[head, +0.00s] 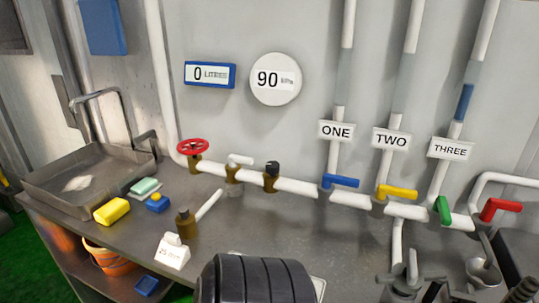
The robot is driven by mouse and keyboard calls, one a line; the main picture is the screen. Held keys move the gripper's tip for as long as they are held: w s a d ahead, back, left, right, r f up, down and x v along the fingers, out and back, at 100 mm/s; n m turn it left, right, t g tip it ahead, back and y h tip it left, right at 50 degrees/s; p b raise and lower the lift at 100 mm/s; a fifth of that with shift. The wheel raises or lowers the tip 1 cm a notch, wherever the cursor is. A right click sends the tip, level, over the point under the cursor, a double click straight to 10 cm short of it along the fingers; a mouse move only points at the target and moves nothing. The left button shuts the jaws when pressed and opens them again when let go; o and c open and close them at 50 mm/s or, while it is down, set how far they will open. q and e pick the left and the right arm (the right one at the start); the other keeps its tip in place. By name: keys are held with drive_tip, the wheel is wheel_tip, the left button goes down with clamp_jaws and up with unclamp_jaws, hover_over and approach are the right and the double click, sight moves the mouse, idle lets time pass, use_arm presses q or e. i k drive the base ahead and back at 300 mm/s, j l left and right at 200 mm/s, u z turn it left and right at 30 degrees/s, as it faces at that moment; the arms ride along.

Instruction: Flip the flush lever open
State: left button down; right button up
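No lever here is labelled flush, so I cannot tell which one it is. Along the white pipe I see a lever with a white handle (240,160), a blue lever (340,181), a yellow lever (397,191), a green lever (443,210) and, at the far right, a red lever (500,208). The blue, yellow and red handles lie roughly along the picture's width; the green one points more towards me. A separate brass fitting with a long white handle (208,206) stands on the bench. Neither of my grippers shows in this view.
A red handwheel (193,147) and a black knob (272,168) are also on the pipe. A grey sink (85,176), a yellow sponge (112,211) and a white sign (173,253) are at left. The wall display (210,75) reads 0 litres; the round gauge (276,80) reads 90.

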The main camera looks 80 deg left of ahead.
sight(234, 159)
drive_tip(key=u, duration=2.8)
drive_tip(key=j+z, duration=0.25)
drive_tip(key=z, duration=0.2)
drive_tip(key=j+z, duration=0.25)
drive_tip(key=z, duration=0.15)
drive_tip(key=j+z, duration=0.3)
drive_tip(key=z, duration=0.15)
